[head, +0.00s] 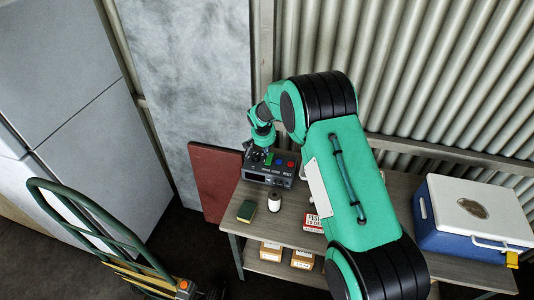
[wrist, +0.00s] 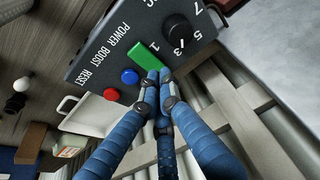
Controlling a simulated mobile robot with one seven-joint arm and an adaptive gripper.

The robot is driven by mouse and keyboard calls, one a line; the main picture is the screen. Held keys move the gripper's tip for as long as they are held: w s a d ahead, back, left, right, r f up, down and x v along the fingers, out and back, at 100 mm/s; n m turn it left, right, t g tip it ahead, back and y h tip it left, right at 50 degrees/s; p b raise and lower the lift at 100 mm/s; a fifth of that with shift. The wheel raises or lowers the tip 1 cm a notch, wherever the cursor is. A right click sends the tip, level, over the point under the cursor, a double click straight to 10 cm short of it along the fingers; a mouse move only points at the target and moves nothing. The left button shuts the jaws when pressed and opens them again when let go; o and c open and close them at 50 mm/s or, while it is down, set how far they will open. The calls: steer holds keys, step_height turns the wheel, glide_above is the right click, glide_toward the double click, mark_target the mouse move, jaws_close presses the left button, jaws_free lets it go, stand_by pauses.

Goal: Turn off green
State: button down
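A dark grey control box (head: 262,176) stands on the wooden bench, and its panel fills the top of the wrist view (wrist: 100,62). The green rectangular switch (wrist: 142,55) sits by the word POWER. A blue round button (wrist: 130,77) is by BOOST and a red one (wrist: 111,94) by RESET. A black knob (wrist: 178,28) with numbers around it is on the other side of the green switch. My gripper (wrist: 158,76) has its blue fingers drawn together, with nothing between them. Its tips overlap the green switch's near edge; I cannot tell if they touch. The switch's on or off state is unclear.
A blue and white cooler (head: 440,235) is on the bench's right. A hand truck (head: 85,235) stands at left. Corrugated wall (head: 420,80) rises behind the bench.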

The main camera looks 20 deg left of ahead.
steer(key=s+v, duration=0.1)
steer(key=v, duration=1)
steer(key=shift+s+f, duration=0.3)
steer(key=shift+f, duration=0.05)
steer(key=s+d+r+b, duration=0.1)
steer(key=s+d+r, duration=0.3)
steer(key=d+r, duration=1.05)
steer(key=s+d+r+b, duration=0.2)
steer(key=s+d+r, duration=1)
steer(key=d, duration=0.3)
steer(key=s+d+r+t+b, duration=0.1)
steer(key=s+d+r, duration=0.1)
steer(key=s+d, duration=0.45)
steer(key=s+d+r+b, duration=0.15)
steer(key=s+d, duration=0.25)
steer(key=s, duration=0.6)
steer(key=s+d+f, duration=0.1)
steer(key=s+d, duration=0.1)
steer(key=s, duration=0.5)
steer(key=s+d+f+t, duration=0.1)
steer(key=s+d+f, duration=0.1)
steer(key=s, duration=0.6)
steer(key=shift+d+f+b, duration=0.25)
steer(key=shift+d+b, duration=0.05)
steer(key=shift+d, duration=0.1)
